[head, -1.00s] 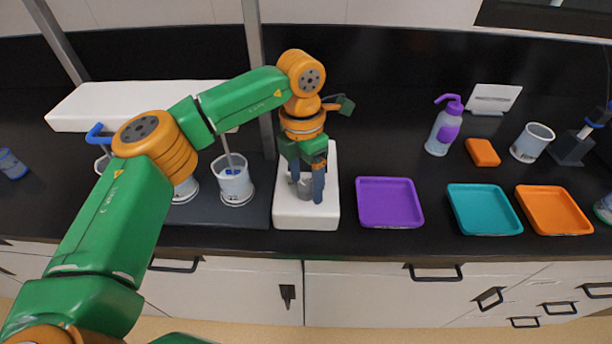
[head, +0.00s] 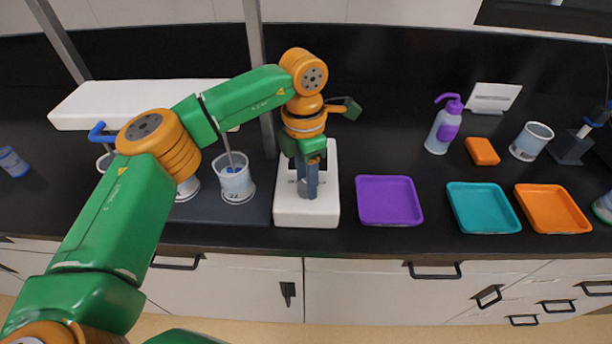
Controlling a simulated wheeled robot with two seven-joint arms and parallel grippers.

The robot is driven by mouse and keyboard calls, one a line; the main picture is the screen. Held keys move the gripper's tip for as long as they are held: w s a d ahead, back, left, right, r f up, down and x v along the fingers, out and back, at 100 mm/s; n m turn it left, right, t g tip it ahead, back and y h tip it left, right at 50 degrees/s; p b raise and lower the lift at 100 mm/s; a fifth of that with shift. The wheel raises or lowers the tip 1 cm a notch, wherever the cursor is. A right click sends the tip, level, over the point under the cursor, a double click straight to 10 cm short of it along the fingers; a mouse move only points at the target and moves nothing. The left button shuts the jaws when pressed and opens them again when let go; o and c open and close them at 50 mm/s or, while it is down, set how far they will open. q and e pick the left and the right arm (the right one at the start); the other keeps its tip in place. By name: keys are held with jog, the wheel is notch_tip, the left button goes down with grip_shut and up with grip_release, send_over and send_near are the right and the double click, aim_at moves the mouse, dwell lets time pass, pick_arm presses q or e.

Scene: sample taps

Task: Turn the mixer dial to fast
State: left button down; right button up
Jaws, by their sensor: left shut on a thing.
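The mixer's white control box (head: 306,216) stands on the dark bench, just right of the dark mixer base (head: 220,208). My left gripper (head: 308,190) points down at the top of this box. Its fingers are shut on the mixer dial, which is mostly hidden behind them; only a little grey shows beside the fingers. I cannot read the dial's setting or any marks. A beaker (head: 235,180) with a stirrer rod in it stands on the mixer base, left of the gripper. My right gripper is not in view.
A purple tray (head: 388,203), a teal tray (head: 483,210) and an orange tray (head: 552,210) lie to the right. A purple-topped wash bottle (head: 444,128), an orange block (head: 482,151) and a white cup (head: 531,142) stand behind them. A grey post (head: 256,60) rises behind my left arm.

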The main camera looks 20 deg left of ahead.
pick_arm(q)
jog(key=m, duration=0.4)
jog(key=shift+m+p, duration=0.3)
jog(key=m, duration=0.9)
jog(key=shift+d+y, duration=0.1)
jog(key=shift+y, duration=0.2)
jog(key=shift+m, duration=1.9)
jog(key=shift+c, duration=1.9)
grip_release()
